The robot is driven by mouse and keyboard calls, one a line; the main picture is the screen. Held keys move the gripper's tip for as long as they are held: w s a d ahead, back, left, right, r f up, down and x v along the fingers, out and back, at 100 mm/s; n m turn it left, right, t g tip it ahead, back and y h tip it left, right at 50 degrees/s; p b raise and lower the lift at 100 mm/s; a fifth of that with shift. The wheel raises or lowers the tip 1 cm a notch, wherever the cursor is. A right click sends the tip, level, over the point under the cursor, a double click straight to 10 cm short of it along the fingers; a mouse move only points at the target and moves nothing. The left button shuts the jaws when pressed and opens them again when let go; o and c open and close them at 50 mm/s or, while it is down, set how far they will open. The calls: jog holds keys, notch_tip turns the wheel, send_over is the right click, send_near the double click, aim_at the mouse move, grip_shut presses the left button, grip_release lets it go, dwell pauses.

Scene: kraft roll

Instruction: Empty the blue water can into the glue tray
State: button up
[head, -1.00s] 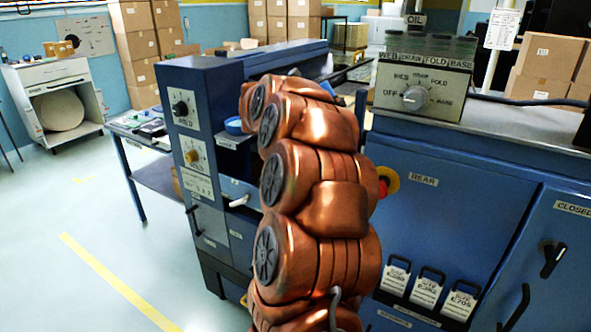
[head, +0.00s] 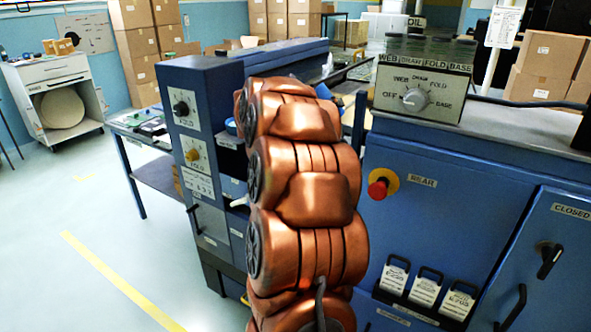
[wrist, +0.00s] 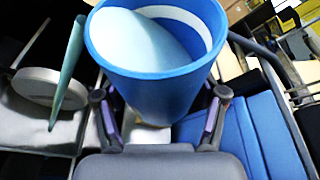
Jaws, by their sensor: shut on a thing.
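The blue can (wrist: 150,92) fills the top middle of the wrist view, its open mouth towards the camera. A pale, smooth surface (wrist: 140,38) shows inside it, with a white band along the inner wall. My gripper (wrist: 160,118) is shut on the can, one finger on each side. In the head view my arm hides the gripper. A small bit of blue (head: 231,127) shows left of the arm; I cannot tell whether it is the can. I cannot make out the glue tray for certain in either view.
A blue machine cabinet (head: 440,190) with a dial box (head: 424,85) stands right of my arm. A control column (head: 200,130) stands close on its left. A round pale disc (wrist: 48,86) and a pale teal strip (wrist: 72,70) lie left of the can. Floor at left is clear.

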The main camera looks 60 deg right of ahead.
jog(key=shift+f+n+h+p, duration=0.1)
jog(key=shift+n+h+p, duration=0.2)
jog(key=shift+n+p, duration=0.45)
dwell(0.4)
jog(key=shift+s+d+g+p, duration=0.1)
jog(key=shift+s+g+p, duration=0.05)
jog(key=shift+g+p, duration=0.15)
dwell(0.3)
